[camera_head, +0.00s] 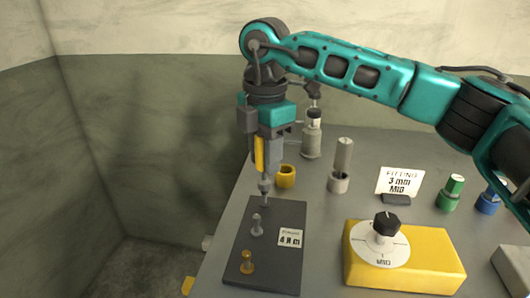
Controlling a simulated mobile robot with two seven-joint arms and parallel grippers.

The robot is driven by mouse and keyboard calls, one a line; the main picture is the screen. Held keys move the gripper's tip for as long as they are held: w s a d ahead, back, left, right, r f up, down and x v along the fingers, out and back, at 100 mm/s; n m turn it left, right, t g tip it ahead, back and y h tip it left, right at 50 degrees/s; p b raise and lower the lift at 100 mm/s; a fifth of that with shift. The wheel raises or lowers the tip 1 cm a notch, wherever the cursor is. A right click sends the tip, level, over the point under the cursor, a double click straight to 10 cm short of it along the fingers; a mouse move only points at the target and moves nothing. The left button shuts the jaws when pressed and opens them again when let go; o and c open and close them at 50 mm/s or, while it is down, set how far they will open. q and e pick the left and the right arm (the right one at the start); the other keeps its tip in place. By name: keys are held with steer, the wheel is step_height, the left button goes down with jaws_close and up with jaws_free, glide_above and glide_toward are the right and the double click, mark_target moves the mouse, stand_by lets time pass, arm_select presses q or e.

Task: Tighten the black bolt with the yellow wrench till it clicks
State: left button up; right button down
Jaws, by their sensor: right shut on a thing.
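My right gripper (269,150) hangs down from its teal arm above the far end of a dark plate (270,272). It is shut on the yellow wrench (260,154), whose yellow body shows along the gripper's left side. A grey shaft with a wider end (264,187) reaches down below the gripper to the far part of the plate. The black bolt cannot be made out; it may be hidden under that end. A grey bolt (257,226) and a brass bolt (247,263) stand upright nearer on the plate. My left gripper is not in view.
A yellow ring holder (286,177) stands just right of the shaft. A small card (291,237) lies on the plate. A yellow box with a dial (405,265), a grey cylinder in a holder (341,165), a sign (399,181) and green (450,194) and blue pieces (488,203) occupy the grey table.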

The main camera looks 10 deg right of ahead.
arm_select(q)
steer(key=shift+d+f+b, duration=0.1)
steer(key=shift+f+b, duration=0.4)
steer(key=shift+b, duration=0.05)
arm_select(e)
steer(key=shift+f, duration=0.8)
stand_by(0.5)
steer(key=shift+m, duration=0.4)
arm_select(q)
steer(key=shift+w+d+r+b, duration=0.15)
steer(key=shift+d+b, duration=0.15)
arm_select(e)
steer(key=shift+m, duration=2.4)
arm_select(q)
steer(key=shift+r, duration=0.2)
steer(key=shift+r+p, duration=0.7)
steer(key=shift+p, duration=0.1)
arm_select(e)
steer(key=shift+r, duration=1.15)
